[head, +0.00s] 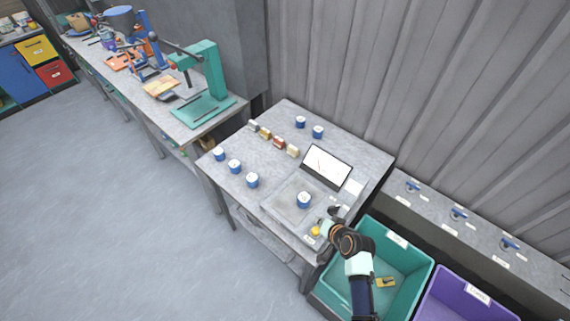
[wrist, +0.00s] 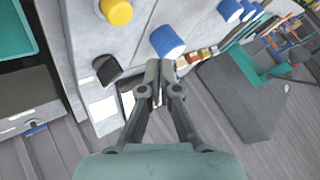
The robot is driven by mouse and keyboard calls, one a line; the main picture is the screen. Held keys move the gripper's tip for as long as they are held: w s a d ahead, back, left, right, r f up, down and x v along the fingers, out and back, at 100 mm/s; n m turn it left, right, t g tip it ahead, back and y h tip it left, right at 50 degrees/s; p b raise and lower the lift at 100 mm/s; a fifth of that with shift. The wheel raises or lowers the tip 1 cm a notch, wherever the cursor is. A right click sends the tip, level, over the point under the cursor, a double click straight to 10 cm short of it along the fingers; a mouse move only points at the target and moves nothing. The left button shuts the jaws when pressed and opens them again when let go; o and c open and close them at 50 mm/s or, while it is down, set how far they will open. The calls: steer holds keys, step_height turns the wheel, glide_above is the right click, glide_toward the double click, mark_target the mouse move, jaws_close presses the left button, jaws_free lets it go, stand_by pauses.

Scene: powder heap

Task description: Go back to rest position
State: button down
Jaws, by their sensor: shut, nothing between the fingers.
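My gripper (wrist: 156,75) is shut and empty in the wrist view, its fingertips together. In the head view my arm reaches in from the bottom, and my gripper (head: 328,226) is over the front right corner of the grey table (head: 232,176), beside a yellow knob (head: 315,231). A blue and white jar (head: 304,200) stands on a square plate (head: 283,205) in front of a tilted screen (head: 327,167). In the wrist view the yellow knob (wrist: 116,11) and a blue-capped jar (wrist: 167,41) lie beyond the fingertips, apart from them.
Several more blue and white jars (head: 252,180) stand on the table, with small coloured blocks (head: 278,143) in a row. A teal bin (head: 415,252) and a purple bin (head: 450,305) sit to the right. A teal press (head: 212,75) stands on the bench behind. A corrugated wall (head: 350,70) closes the back.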

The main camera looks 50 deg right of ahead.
steer(key=w+a+r+n+t+y+p, duration=0.1)
steer(key=w+a+r+n+p, duration=0.1)
steer(key=w+a+r+n, duration=0.4)
steer(key=w+a+r+n+t+y+p, duration=0.1)
steer(key=w+a+r+p, duration=0.1)
steer(key=w+a+r, duration=0.7)
steer(key=s+a+r+n+t+y+p, duration=0.1)
steer(key=s+a+r+n, duration=0.2)
steer(key=a+r, duration=0.9)
steer(key=s+a+r+n+t+y+p, duration=0.1)
steer(key=s+a+r+n+p, duration=0.1)
steer(key=a+r, duration=1)
steer(key=s+a+n, duration=0.1)
steer(key=a+n, duration=0.1)
steer(key=shift+s+r+n+t, duration=0.35)
steer(key=shift+n+t, duration=0.05)
